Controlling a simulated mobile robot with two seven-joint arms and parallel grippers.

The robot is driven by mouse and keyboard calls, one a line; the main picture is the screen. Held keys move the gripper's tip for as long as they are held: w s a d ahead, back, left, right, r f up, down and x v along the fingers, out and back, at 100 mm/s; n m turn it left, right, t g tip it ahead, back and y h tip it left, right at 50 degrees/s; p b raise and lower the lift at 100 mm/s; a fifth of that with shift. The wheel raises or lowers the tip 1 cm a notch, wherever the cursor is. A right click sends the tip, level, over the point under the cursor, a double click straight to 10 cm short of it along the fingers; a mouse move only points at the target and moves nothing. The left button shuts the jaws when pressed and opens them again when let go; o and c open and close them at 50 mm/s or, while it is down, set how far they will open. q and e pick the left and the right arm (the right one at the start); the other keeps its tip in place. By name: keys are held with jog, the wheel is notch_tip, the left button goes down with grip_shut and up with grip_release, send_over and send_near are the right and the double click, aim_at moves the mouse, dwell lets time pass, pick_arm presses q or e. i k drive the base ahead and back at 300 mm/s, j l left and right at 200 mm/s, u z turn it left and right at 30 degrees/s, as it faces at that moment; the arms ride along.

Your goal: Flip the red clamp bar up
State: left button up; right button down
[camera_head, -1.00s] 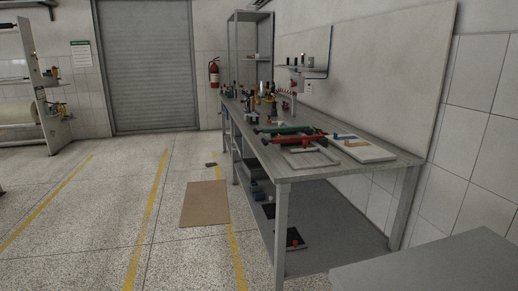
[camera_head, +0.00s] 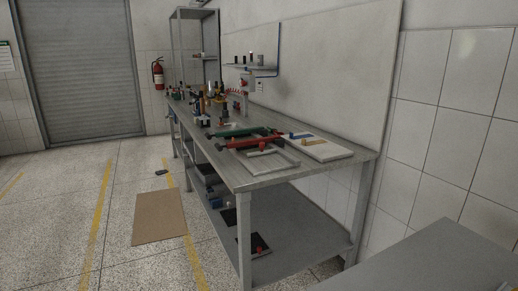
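A red bar (camera_head: 248,142), which looks like the clamp bar, lies low across the near part of the grey workbench (camera_head: 240,181). A green bar (camera_head: 236,132) lies just behind it. A pale rectangular frame (camera_head: 286,163) lies in front of the red bar. The red bar's hinge and ends are too small to make out. Neither of my grippers shows in the head view.
A white board (camera_head: 328,151) with small blue and yellow items lies right of the bars. Several bottles and tools stand farther back on the bench. A grey surface (camera_head: 440,262) fills the lower right corner. A brown mat (camera_head: 158,217) lies on the open floor left of the bench.

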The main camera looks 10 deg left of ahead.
aim_at(254, 144)
jog(key=i+j+z, duration=0.2)
jog(key=i+j, duration=0.2)
jog(key=j, duration=0.25)
jog(key=i+j+z, duration=0.15)
jog(key=j, duration=0.15)
jog(key=i+j+z, duration=0.1)
jog(key=j, duration=0.3)
jog(key=i+j+z, duration=0.1)
jog(key=j, duration=0.25)
jog(key=i+j, duration=0.15)
jog(key=j, duration=0.2)
jog(key=i+j, duration=0.15)
jog(key=j, duration=0.25)
jog(key=i+j, duration=0.15)
jog(key=j, duration=0.2)
jog(key=i+j, duration=0.2)
jog(key=j, duration=0.15)
jog(key=i+j, duration=0.15)
jog(key=j, duration=0.25)
jog(key=i+j, duration=0.15)
jog(key=j, duration=0.2)
jog(key=i+j, duration=0.15)
jog(key=j, duration=0.2)
jog(key=z, duration=0.05)
